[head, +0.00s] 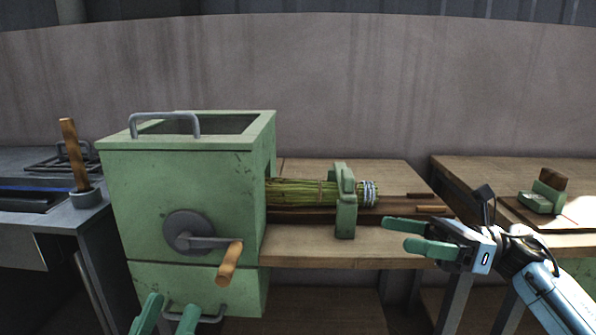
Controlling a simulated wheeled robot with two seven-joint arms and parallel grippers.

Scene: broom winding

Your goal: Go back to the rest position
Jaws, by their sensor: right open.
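A bundle of green broom straw (300,191) lies level, running from the green winding machine (180,190) through a green clamp (345,215). A pale binding (370,193) wraps its right end. My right gripper (397,234) is open and empty, to the right of the clamp and apart from it, with its fingers pointing left. My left gripper (167,314) shows only its two green fingertips at the bottom edge. They are spread apart with nothing visible between them, in front of the machine's lower part.
The machine has a crank with a wooden handle (229,263) sticking out toward me. A wooden bench (400,172) carries the clamp. A second bench (480,172) at right holds a green block (541,200). A grey table (30,225) with a wooden-handled tool (74,155) stands at left.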

